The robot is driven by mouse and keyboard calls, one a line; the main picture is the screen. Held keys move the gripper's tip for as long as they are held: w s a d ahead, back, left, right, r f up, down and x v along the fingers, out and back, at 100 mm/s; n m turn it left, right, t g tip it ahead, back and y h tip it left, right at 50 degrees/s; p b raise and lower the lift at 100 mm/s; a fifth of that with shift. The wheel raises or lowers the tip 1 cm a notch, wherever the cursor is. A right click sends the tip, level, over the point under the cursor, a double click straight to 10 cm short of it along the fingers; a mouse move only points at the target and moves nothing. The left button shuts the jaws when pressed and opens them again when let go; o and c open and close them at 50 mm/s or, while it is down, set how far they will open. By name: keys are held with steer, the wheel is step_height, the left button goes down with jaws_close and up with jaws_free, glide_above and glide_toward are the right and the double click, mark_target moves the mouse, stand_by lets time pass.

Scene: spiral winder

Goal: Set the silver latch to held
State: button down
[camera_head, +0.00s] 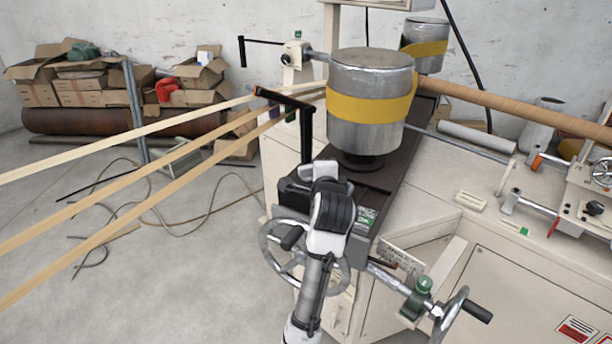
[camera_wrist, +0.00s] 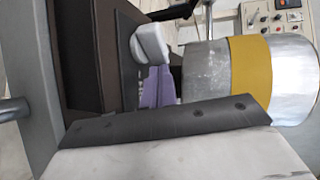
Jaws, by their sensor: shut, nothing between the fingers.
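In the head view the drum (camera_head: 362,75) stands on the dark machine bed (camera_head: 405,150), beyond the end of my arm. My arm hides the fingertips and part of the machine there.
A black crank handle (camera_head: 306,135) rises just left of the drum. A large handwheel (camera_head: 275,255) and a smaller handwheel (camera_head: 450,312) are at the front. Pale strips (camera_head: 130,183) stretch left. Boxes (camera_head: 75,85) are piled at the back wall. Floor at left is partly clear, with loose cables.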

steer(key=shift+w+d+r+p, duration=0.1)
steer(key=shift+w+d+p, duration=0.25)
steer(key=shift+w+p, duration=0.05)
steer(key=shift+w+d+y, duration=0.15)
steer(key=shift+d+y, duration=0.05)
steer(key=shift+y, duration=0.2)
steer(key=shift+w+n+g+y+p, duration=0.2)
steer(key=shift+n+g+y+p, duration=0.15)
steer(key=shift+n+y, duration=0.45)
steer(key=shift+a, duration=0.1)
